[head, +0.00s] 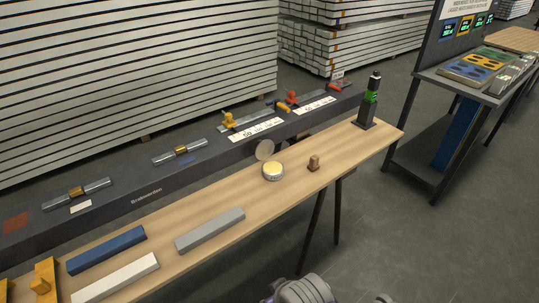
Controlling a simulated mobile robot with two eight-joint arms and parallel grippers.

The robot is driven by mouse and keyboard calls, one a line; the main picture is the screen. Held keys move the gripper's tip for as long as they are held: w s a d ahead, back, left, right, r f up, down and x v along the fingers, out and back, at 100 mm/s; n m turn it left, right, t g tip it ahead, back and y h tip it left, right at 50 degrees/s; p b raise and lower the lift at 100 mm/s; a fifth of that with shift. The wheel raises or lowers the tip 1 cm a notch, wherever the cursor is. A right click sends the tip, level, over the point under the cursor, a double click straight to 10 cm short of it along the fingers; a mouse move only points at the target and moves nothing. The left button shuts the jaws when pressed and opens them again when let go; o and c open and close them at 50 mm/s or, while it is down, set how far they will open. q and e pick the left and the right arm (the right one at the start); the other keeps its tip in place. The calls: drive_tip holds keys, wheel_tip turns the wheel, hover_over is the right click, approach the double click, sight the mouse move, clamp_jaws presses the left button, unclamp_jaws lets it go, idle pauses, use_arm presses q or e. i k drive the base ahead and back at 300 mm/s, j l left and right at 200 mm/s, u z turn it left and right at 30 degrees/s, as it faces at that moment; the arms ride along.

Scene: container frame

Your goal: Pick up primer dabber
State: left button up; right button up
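A small brown piece (313,163), which looks like the primer dabber, stands on the wooden bench top (225,200) in the head view, near its front edge. It is too small to make out in detail. To its left is an open round tin (273,171) with a yellow top surface. A round disc like a lid (264,150) stands on edge behind the tin. Neither gripper is in view. A grey and purple part of my own body shows at the bottom edge, apart from the bench.
A dark bottle-like tool with a green band (370,98) stands at the bench's right end. Blue (107,249), white (116,278) and grey (210,230) bars lie at the left. A dark beam with clamps (150,180) runs behind.

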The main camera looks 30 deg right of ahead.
sight(313, 166)
drive_tip(key=i+l+u, duration=0.15)
drive_tip(key=l, duration=0.85)
drive_tip(key=l+u, duration=0.15)
drive_tip(key=l, duration=0.85)
